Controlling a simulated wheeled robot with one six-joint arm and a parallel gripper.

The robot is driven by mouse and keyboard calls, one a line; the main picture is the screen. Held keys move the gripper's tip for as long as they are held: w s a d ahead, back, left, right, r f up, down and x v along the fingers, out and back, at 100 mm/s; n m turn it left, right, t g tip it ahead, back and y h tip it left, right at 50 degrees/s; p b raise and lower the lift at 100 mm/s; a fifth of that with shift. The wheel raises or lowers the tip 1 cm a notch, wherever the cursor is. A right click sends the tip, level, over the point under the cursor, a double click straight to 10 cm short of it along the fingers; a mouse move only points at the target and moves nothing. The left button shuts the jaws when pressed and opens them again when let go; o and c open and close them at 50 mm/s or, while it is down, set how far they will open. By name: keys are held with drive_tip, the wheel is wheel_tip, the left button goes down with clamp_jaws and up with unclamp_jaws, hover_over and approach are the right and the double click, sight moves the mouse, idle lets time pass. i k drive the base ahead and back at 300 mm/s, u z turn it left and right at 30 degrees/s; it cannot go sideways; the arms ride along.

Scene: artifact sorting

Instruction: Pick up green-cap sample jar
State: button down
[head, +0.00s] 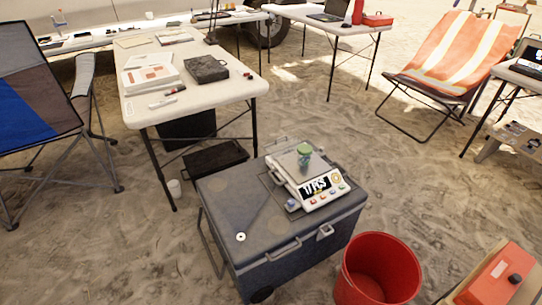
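A small sample jar with a green cap (304,150) stands upright on the pan of a white weighing scale (316,191). The scale has a dark display and several coloured buttons. It sits on the lid of a grey cooler box (235,210) in the lower middle of the head view. The lower part of the jar looks clear with something dark in it, too small to tell. My gripper does not show in this view.
A red bucket (344,285) stands right of the cooler, and a red-topped box (492,278) is at the lower right. A white table (210,104) with papers and a black case (206,69) stands behind. Folding chairs flank the sides. Sandy ground is open at centre right.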

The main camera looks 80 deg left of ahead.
sight(303, 161)
drive_tip(key=u, duration=2.65)
drive_tip(key=k, duration=0.6)
drive_tip(key=u, duration=0.6)
drive_tip(key=i, duration=1.7)
drive_tip(key=z, duration=0.1)
